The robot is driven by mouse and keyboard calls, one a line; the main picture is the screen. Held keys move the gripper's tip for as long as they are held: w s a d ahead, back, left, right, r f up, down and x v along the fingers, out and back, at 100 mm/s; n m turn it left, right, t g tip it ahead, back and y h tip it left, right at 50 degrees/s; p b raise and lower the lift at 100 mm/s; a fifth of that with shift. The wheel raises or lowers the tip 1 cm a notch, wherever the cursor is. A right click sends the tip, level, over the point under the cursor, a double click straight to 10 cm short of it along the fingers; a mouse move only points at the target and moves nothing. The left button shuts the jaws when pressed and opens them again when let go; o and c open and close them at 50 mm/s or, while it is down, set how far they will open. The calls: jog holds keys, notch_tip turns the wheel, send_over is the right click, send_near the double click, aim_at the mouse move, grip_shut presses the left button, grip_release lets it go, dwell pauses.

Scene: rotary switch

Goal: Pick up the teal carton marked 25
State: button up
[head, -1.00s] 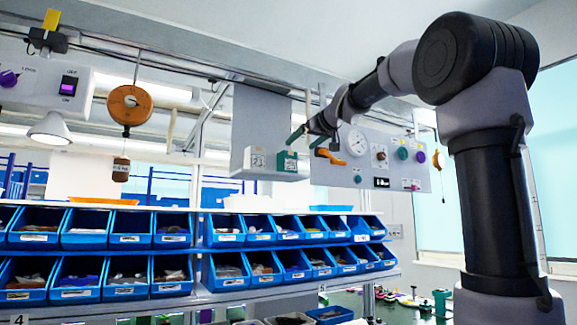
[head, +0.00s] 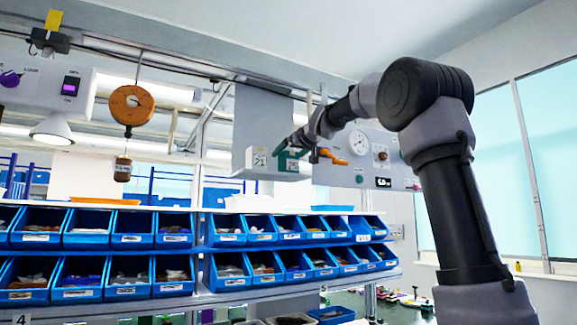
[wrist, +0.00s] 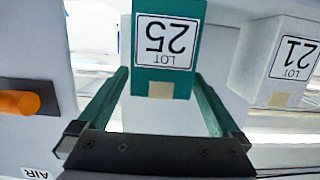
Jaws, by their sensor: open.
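The teal carton marked LOT 25 (wrist: 165,45) is upside down in the wrist view, at top centre, with its label facing the camera. In the head view the carton (head: 288,165) sits on the grey shelf unit, partly covered by my gripper. My gripper (wrist: 161,76) is open, with green fingers on the left and right of the carton's near end. I cannot tell how far the fingers reach along its sides. Nothing is held.
A white carton marked 21 (wrist: 284,62) stands close beside the teal one, near one finger; it also shows in the head view (head: 258,159). An orange handle (wrist: 18,103) is at the wrist view's left. Blue bins (head: 230,230) fill racks below.

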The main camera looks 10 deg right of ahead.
jog(key=c, duration=1.5)
